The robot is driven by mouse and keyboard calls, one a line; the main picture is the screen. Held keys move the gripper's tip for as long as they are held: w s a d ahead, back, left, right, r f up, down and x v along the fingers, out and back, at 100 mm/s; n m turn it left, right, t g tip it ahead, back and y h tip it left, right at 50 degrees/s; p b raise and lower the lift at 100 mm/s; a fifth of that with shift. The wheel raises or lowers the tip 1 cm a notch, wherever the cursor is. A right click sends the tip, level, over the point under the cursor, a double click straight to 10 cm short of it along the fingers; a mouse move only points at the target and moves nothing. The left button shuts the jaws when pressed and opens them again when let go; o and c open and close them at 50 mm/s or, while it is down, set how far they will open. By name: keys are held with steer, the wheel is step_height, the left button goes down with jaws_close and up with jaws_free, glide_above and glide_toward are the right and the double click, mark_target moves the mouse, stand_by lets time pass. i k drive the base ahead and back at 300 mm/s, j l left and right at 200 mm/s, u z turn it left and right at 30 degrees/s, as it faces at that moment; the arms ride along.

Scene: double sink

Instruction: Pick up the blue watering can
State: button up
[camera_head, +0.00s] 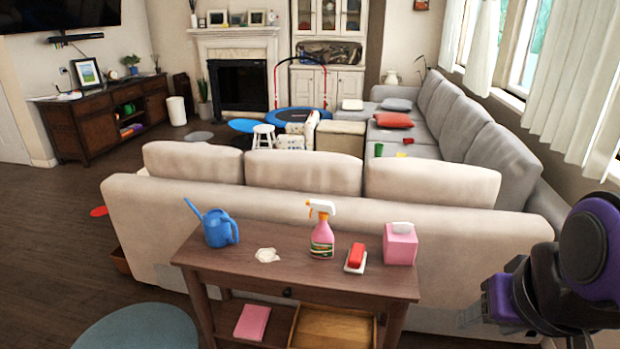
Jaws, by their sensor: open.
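The blue watering can (220,228) stands upright near the left end of a narrow brown wooden table (330,278). Its long spout points up and to the left, and its handle is on the right. Part of my purple and black arm (590,245) shows at the right edge, well to the right of the can and apart from it. I cannot make out any gripper fingers there.
On the table, right of the can, are a crumpled whitish item (267,255), a pink spray bottle (322,238), a red block on a small dish (355,257) and a pink tissue box (400,245). A beige sofa (330,208) stands close behind. A grey-green round seat (140,328) is at lower left.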

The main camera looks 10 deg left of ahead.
mark_target(216, 223)
steer(key=k+u, duration=0.15)
steer(key=u, duration=1)
steer(key=j+z, duration=0.1)
steer(key=z, duration=2.45)
steer(key=l+u, duration=0.1)
steer(key=u, duration=0.4)
steer(key=i+l+u, duration=0.1)
steer(key=u, duration=0.4)
steer(key=l+u, duration=0.1)
steer(key=u, duration=0.4)
steer(key=j+u, duration=0.2)
steer(key=u, duration=0.8)
